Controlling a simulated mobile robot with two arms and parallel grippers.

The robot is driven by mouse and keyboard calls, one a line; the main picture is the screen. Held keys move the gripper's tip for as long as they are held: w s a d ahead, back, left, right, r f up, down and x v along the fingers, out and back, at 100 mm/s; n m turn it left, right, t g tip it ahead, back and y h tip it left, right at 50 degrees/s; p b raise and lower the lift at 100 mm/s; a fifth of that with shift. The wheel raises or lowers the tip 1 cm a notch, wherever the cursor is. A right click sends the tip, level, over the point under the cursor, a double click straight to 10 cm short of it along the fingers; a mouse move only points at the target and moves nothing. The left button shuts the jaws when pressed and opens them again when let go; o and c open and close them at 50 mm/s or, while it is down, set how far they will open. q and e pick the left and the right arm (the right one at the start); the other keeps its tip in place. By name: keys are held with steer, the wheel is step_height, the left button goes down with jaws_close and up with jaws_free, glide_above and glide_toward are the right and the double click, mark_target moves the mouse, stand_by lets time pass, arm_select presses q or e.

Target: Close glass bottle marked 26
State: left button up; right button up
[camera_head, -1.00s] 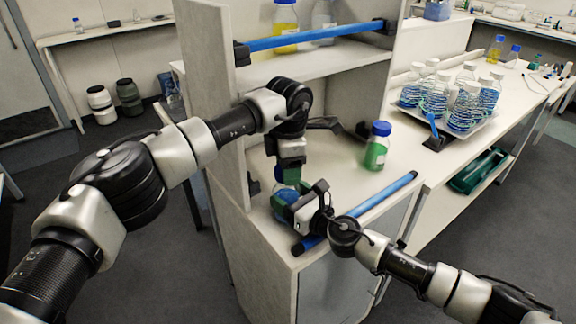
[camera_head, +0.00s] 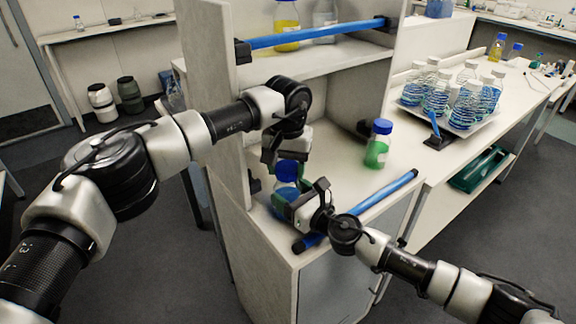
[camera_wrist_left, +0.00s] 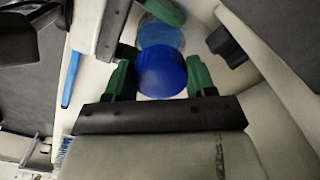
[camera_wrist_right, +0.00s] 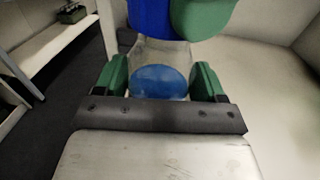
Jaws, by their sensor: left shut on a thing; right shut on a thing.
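A clear glass bottle with blue liquid stands at the near corner of the bench, its blue cap (camera_head: 287,170) at the top. No number is readable on it. My left gripper (camera_wrist_left: 162,80) comes from above, its green fingertips on either side of the cap and shut on it. The cap sits at the bottle's mouth; I cannot tell how tightly. My right gripper (camera_wrist_right: 160,82) is shut around the bottle's glass body (camera_wrist_right: 160,58), below the cap. One left green fingertip shows beside the cap in the right wrist view. The arms partly hide the bottle in the head view.
A green-filled bottle with a blue cap (camera_head: 378,145) stands further right on the bench. A long blue handle (camera_head: 370,205) runs along the front edge. A tray (camera_head: 478,122) of several blue-liquid bottles lies beyond. The shelf upright (camera_head: 222,120) rises close to my left arm.

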arm_select(q)
steer(key=m, duration=0.4)
steer(key=shift+w+a+m, duration=0.1)
steer(key=shift+a+m, duration=0.05)
steer(key=shift+m, duration=0.15)
steer(key=o, duration=0.9)
steer(key=shift+r, duration=2.25)
steer(key=shift+d, duration=0.2)
steer(key=shift+c, duration=0.4)
